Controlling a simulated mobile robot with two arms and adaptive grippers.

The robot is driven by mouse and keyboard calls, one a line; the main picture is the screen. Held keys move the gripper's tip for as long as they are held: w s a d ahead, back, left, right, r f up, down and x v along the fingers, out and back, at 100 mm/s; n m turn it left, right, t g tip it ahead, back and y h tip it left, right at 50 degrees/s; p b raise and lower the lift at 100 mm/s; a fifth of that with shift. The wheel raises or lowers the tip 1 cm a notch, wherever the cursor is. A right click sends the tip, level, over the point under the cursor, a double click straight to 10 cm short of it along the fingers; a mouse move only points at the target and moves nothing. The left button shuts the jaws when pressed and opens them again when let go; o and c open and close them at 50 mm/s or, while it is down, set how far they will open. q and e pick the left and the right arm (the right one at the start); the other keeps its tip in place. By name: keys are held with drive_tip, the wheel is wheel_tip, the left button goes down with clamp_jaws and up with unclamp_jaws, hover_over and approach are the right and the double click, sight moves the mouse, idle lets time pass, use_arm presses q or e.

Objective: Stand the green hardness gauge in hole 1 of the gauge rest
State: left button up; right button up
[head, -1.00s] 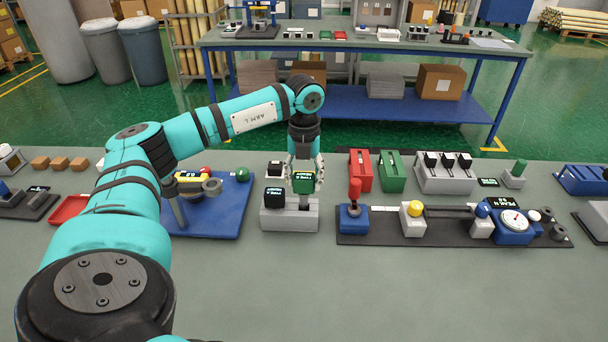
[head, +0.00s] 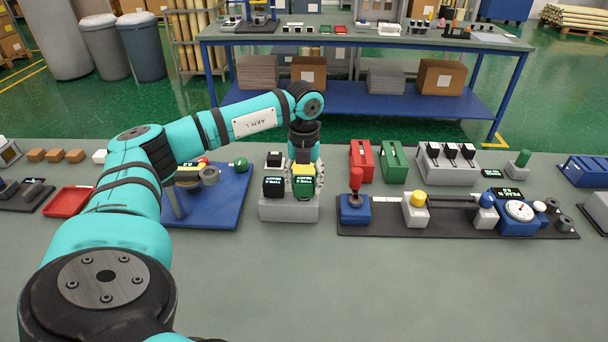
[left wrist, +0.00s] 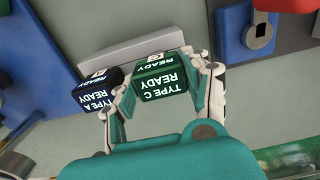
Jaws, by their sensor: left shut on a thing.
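The green hardness gauge (head: 304,188), marked TYPE C, is over the right part of the light grey gauge rest (head: 289,211). It also shows in the left wrist view (left wrist: 161,84). My left gripper (head: 305,171) is shut on it, one finger on each side. A yellow patch shows above its green face. Its lower end is hidden, so I cannot tell whether it is in a hole. A black gauge (head: 273,187) marked TYPE A stands in the rest just to its left, near a finger in the left wrist view (left wrist: 90,92). My right gripper is out of view.
A blue plate (head: 225,208) with a fixture stands left of the rest. A black board (head: 450,226) with a blue dial unit is at the right. Red (head: 362,160) and green (head: 393,162) blocks stand behind. The front of the bench is clear.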

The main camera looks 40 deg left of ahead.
use_arm(q)
drive_tip(key=shift+f, duration=0.3)
drive_tip(key=o, duration=1.5)
wheel_tip(320, 180, up, 12)
drive_tip(key=shift+r, duration=0.1)
